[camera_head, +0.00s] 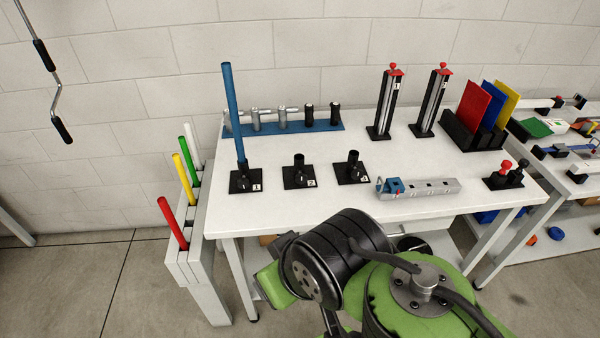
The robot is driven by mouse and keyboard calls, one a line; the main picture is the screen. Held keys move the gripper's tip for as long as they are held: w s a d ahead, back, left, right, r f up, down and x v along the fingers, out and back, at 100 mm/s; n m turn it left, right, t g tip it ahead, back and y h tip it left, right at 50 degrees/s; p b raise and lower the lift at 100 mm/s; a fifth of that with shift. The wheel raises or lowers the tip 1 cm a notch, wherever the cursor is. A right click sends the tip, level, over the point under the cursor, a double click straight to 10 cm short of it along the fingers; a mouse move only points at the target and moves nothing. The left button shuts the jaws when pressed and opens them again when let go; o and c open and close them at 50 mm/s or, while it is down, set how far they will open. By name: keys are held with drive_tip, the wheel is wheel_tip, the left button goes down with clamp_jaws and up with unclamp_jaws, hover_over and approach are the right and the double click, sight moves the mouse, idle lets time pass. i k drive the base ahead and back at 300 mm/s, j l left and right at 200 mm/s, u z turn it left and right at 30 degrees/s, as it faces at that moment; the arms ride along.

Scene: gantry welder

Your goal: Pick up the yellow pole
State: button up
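The yellow pole (184,179) stands tilted in a white slotted rack (186,262) at the left end of the table. It is between a red pole (172,222) in front and a green pole (189,162) behind. Its lower end is hidden in the rack. My green and black arm fills the bottom middle of the view, to the right of the rack and apart from the poles. My gripper's fingers do not show, so I cannot see whether it is open or shut.
A white pole (191,143) stands behind the green one. On the white table (330,210), a tall blue pole (233,115) stands in black holder 1, left of holder 2 (299,175) and holder 3 (352,170). A cranked rod (47,56) hangs upper left. Floor left of the rack is clear.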

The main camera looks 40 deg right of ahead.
sight(175, 156)
drive_tip(key=i+j+u, duration=0.15)
drive_tip(key=i+j, duration=0.5)
drive_tip(key=i+j+u, duration=0.15)
drive_tip(key=i+j, duration=0.35)
drive_tip(key=i, duration=0.2)
